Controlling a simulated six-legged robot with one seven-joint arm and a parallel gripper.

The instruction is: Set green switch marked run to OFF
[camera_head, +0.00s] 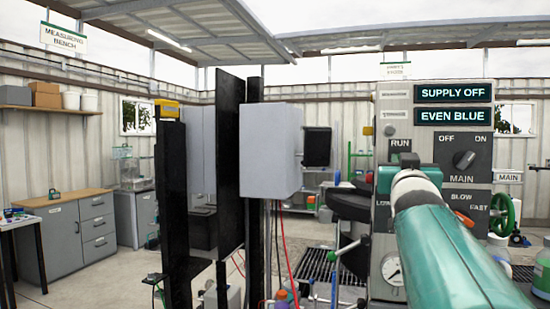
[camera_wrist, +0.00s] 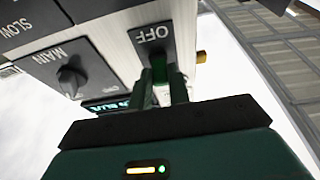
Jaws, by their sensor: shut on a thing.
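In the wrist view, the green switch (camera_wrist: 158,68) sits on a dark plate (camera_wrist: 150,40) marked OFF, seen upside down. The two fingers of my gripper (camera_wrist: 170,88) are at the switch and shut on it; which way the lever is set is hard to tell. In the head view, the plate marked RUN (camera_head: 400,144) is on the grey panel (camera_head: 425,115), with a bit of green below it.
A black MAIN knob (camera_head: 464,159) is right of the switch; it also shows in the wrist view (camera_wrist: 70,77). Above are displays reading SUPPLY OFF (camera_head: 453,93) and EVEN BLUE (camera_head: 453,116).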

